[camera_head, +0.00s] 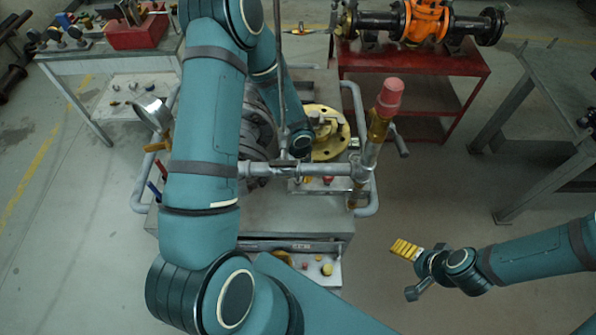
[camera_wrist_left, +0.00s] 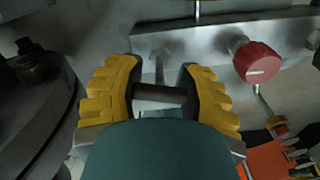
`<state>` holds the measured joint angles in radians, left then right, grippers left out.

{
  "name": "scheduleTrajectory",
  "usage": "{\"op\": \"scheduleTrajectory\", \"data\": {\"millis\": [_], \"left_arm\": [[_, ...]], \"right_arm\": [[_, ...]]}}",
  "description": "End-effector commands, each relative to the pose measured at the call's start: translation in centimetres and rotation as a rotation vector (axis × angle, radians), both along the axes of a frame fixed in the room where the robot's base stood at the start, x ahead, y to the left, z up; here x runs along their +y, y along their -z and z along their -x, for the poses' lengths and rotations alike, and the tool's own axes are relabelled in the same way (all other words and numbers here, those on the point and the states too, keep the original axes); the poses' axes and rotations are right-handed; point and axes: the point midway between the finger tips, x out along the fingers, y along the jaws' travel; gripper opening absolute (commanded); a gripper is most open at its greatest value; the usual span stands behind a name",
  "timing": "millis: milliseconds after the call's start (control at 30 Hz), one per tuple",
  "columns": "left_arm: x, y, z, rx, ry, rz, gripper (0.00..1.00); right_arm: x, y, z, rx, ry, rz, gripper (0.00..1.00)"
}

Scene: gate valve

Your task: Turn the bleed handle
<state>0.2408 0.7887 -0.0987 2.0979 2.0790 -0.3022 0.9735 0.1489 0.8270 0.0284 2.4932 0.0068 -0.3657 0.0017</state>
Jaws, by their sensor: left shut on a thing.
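The bleed handle appears to be the short dark bar (camera_wrist_left: 160,95) in the left wrist view. My left gripper (camera_wrist_left: 158,90) has its yellow ridged fingers on either side of that bar and is shut on it. In the head view my own left arm covers much of the valve, and the left fingers and the bar cannot be made out there. My right gripper (camera_head: 410,270) is at the lower right of the head view, open and empty, well apart from the valve bench.
A grey pipe (camera_head: 300,170) crosses the bench to an upright fitting with a red cap (camera_head: 390,95). A yellow flange (camera_head: 330,150) lies behind it. A red knob (camera_wrist_left: 257,62) is right of the left fingers.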

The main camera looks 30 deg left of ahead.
Motion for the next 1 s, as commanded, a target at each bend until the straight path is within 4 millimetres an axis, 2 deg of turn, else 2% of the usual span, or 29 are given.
{"op": "scheduleTrajectory", "data": {"millis": [400,967,1000], "left_arm": [[0.14,-0.33,-0.39,-0.010,-0.188,-0.002,0.03],[0.17,-0.37,-0.45,-0.012,-0.213,-0.003,0.03],[0.17,-0.37,-0.45,-0.012,-0.213,-0.003,0.56]], "right_arm": [[-0.02,-0.33,0.01,0.000,0.000,-0.001,0.87],[-0.02,-0.35,0.00,0.000,0.000,0.000,0.87],[-0.02,-0.35,0.00,0.000,0.000,0.000,0.87]]}}
